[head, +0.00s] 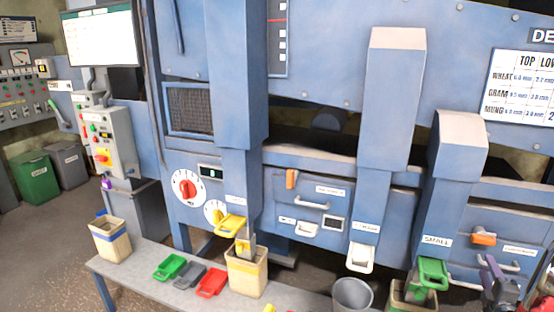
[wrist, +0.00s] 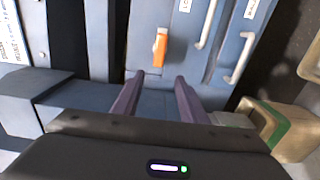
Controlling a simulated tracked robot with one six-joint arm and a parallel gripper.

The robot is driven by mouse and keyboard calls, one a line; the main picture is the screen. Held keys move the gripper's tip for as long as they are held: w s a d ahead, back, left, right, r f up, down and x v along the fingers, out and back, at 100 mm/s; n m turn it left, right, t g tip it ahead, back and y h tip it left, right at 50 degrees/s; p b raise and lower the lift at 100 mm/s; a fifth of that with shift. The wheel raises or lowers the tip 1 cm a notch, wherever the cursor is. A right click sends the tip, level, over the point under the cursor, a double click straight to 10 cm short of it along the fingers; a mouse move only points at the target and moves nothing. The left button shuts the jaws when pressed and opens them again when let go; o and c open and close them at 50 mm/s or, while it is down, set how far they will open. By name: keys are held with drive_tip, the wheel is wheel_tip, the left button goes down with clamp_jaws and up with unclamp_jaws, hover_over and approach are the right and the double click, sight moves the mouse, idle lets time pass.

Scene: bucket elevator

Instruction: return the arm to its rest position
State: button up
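My gripper (wrist: 160,78) shows in the wrist view with its two purple-grey fingers apart and nothing between them. Beyond the fingertips is the blue machine front (wrist: 136,60) with an orange latch (wrist: 160,47) and white handles (wrist: 208,24). In the head view my gripper (head: 492,278) is only partly seen at the bottom right corner, in front of the machine's lower right panel. The rest of my arm is cut off by the frame edge.
A grey table (head: 138,270) holds red, grey and green scoops (head: 169,267) and a bin (head: 247,276) under the left spout. A grey bucket (head: 352,296) stands under the middle spout. The small spout (head: 459,145) with a green gate (head: 432,271) is left of my gripper.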

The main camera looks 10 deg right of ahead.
drive_tip(key=s+f+m+g+y, duration=0.1)
drive_tip(key=s+f+m+g, duration=0.55)
drive_tip(key=f, duration=0.45)
drive_tip(key=s+a+m+g+y, duration=0.2)
drive_tip(key=a+m+g, duration=0.1)
drive_tip(key=a+m, duration=0.2)
drive_tip(key=s+a+r+y, duration=0.2)
drive_tip(key=a+r, duration=0.6)
drive_tip(key=a, duration=1)
drive_tip(key=s+a+r+y, duration=0.2)
drive_tip(key=a+r, duration=0.7)
drive_tip(key=a, duration=0.9)
drive_tip(key=s+a+r+y, duration=0.2)
drive_tip(key=s+a+r, duration=0.4)
drive_tip(key=a, duration=1.2)
wheel_tip(320, 180, up, 4)
drive_tip(key=shift+f, duration=0.25)
drive_tip(key=shift+a+m, duration=0.1)
drive_tip(key=shift+m, duration=0.15)
